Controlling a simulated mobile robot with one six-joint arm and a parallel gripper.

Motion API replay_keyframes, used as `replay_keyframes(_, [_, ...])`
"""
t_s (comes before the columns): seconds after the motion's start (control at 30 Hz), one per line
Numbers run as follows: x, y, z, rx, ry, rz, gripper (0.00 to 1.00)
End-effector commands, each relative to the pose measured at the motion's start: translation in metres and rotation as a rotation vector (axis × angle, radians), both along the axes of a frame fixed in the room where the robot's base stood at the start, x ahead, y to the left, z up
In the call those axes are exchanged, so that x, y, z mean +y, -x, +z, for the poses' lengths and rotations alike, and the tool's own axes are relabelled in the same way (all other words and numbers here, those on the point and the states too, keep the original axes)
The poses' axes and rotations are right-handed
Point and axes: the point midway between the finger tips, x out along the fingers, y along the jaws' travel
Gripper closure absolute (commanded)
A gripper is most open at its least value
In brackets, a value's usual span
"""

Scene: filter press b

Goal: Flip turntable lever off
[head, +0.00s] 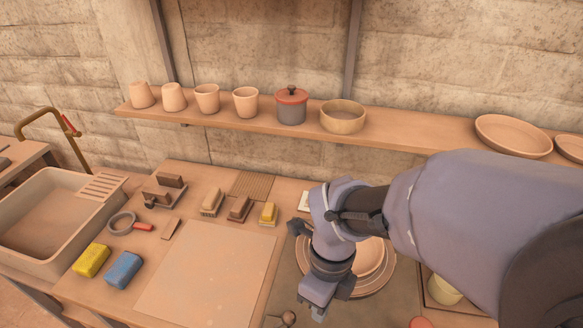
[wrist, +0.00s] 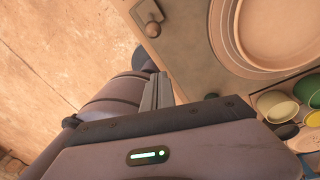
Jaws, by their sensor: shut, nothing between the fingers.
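The turntable (head: 384,278) is a round stepped disc set in a grey panel, partly hidden behind my arm; its rim also shows at the upper right of the wrist view (wrist: 236,45). The lever (head: 288,318) has a small round brown knob and stands at the bottom edge of the head view, left of the turntable. In the wrist view the lever (wrist: 152,28) sits on a small plate near the panel's corner. My gripper (head: 318,312) is shut and empty, pointing down just right of the lever, apparently apart from it. Its fingers (wrist: 157,92) show in the wrist view.
A bare board (head: 208,275) lies left of the turntable. Sponges (head: 123,270), brushes and small blocks lie beyond, near the sink (head: 45,215). A shelf (head: 400,131) with cups, a pot and bowls runs along the wall. Colourful paint pots (wrist: 277,106) stand beside the turntable.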

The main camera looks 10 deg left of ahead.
Motion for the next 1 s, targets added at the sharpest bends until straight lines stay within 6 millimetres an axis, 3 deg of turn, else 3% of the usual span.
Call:
replay_keyframes(0.47, [0.004, 0.002, -0.011, 0.024, 0.029, -0.078, 1.0])
replay_keyframes(0.9, [0.004, 0.015, -0.102, 0.026, 0.03, -0.077, 1.0])
replay_keyframes(0.97, [0.004, 0.017, -0.113, 0.025, 0.029, -0.077, 1.0])
replay_keyframes(1.0, [0.013, 0.011, -0.106, 0.021, 0.027, -0.075, 1.0])
